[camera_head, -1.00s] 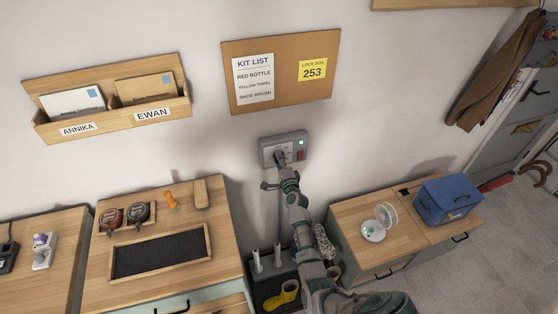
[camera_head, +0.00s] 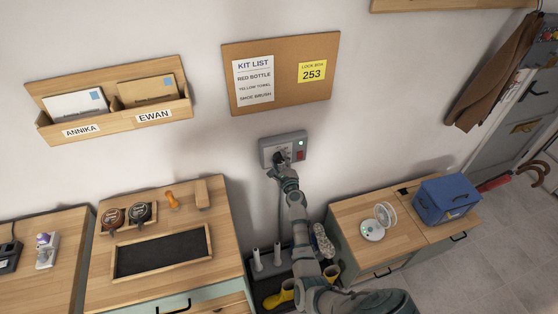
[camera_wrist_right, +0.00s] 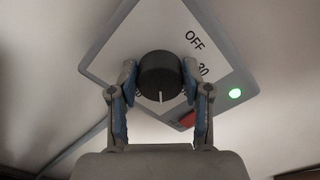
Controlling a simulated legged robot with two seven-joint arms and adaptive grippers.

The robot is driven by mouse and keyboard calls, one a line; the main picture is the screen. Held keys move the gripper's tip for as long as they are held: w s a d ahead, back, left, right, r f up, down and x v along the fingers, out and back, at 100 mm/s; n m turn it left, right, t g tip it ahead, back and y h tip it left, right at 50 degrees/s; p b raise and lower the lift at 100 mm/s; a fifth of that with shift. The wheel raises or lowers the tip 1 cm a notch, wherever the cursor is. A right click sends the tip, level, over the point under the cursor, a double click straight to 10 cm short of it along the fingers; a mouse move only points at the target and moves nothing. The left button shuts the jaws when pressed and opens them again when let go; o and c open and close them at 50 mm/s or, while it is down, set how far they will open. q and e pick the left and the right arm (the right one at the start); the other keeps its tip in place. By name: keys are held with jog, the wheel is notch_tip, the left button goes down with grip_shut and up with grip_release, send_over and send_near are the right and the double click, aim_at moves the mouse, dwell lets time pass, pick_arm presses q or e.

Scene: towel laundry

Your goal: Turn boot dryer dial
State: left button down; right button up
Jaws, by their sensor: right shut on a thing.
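The grey boot dryer control box (camera_head: 269,140) is fixed to the wall below the cork board. My right gripper (camera_head: 281,160) reaches up to its front. In the right wrist view, the black round dial (camera_wrist_right: 160,72) sits between the two blue-padded fingers of my right gripper (camera_wrist_right: 160,88), which are shut on it. The dial's white pointer line points down in that view. The words OFF and 30 show on the white plate (camera_wrist_right: 150,25) to the dial's upper right. A green light (camera_wrist_right: 235,94) is lit, with a red switch (camera_wrist_right: 188,119) beside it. My left gripper is out of view.
The boot dryer base (camera_head: 262,267) with upright tubes and yellow boots (camera_head: 279,296) stands below the box. A wooden cabinet (camera_head: 218,235) is to the left; a low bench (camera_head: 400,245) with a fan (camera_head: 374,229) and blue box (camera_head: 428,211) is to the right.

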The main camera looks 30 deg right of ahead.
jog(key=shift+s+f+m, duration=0.1)
jog(key=shift+f+m, duration=0.2)
jog(key=shift+f, duration=0.1)
jog(key=o, duration=0.9)
jog(key=shift+c, duration=0.2)
jog(key=o, duration=0.3)
jog(key=shift+d+r, duration=0.1)
jog(key=v, duration=1.1)
jog(key=shift+s+a, duration=0.25)
jog(key=shift+s, duration=0.1)
